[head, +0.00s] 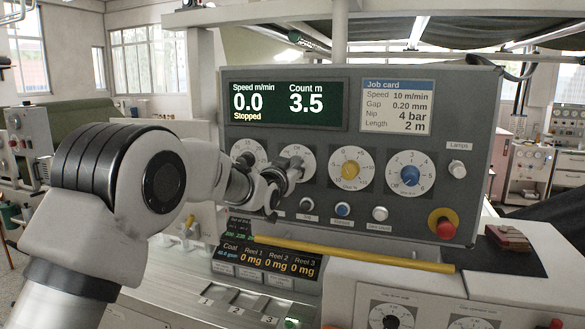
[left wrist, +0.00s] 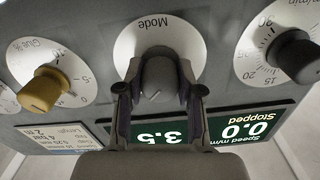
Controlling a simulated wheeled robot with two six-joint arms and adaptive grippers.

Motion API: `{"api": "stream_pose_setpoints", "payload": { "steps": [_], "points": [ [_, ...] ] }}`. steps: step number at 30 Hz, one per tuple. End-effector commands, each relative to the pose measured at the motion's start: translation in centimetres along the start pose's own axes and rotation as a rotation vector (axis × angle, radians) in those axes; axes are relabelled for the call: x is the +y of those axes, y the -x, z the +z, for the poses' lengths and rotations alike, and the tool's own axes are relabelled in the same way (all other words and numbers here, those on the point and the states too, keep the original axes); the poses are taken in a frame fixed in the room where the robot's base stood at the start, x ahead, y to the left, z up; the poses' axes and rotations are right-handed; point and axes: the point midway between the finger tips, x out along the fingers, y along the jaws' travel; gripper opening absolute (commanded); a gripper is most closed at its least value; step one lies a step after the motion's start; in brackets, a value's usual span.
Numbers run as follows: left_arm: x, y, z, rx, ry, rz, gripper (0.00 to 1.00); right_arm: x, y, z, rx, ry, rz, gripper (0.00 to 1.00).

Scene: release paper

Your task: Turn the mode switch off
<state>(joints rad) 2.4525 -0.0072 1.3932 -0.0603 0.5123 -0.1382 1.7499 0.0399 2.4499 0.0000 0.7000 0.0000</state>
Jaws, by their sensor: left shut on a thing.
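The mode switch is a dark grey knob (left wrist: 158,78) on a white dial (left wrist: 133,42) marked "Mode", seen upside down in the left wrist view. A small pale mark shows on the knob's side towards the display. My left gripper (left wrist: 160,88) has a finger on each side of the knob and is shut on it. In the head view the mode dial (head: 298,153) is partly hidden behind my left gripper (head: 282,180), so its setting cannot be read there. My right gripper is not in view.
A speed dial with a black knob (left wrist: 297,57) and a glue dial with a yellow knob (head: 350,170) flank the mode dial. A blue knob (head: 410,175) and a red stop button (head: 444,228) are further right. The display (head: 290,104) reads 0.0, Stopped. A yellow bar (head: 350,253) runs below.

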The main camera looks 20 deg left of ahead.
Motion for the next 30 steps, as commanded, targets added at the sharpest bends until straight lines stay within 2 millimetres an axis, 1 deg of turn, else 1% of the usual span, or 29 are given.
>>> {"api": "stream_pose_setpoints", "payload": {
  "steps": [8, 14, 24, 30],
  "points": [
    [0.0, 0.0, 0.1, 0.001, 0.035, 0.000, 0.01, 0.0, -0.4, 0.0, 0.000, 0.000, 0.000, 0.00],
    [0.0, 0.0, 0.2, 0.002, 0.129, 0.000, 0.01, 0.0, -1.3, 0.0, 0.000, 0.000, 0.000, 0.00],
    [0.0, 0.0, 0.2, 0.002, 0.403, 0.000, 0.01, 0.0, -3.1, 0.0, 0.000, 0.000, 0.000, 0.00],
    [0.0, 0.0, 0.1, 0.002, 0.565, 0.000, 0.01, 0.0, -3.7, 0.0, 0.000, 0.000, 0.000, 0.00]
  ]
}}
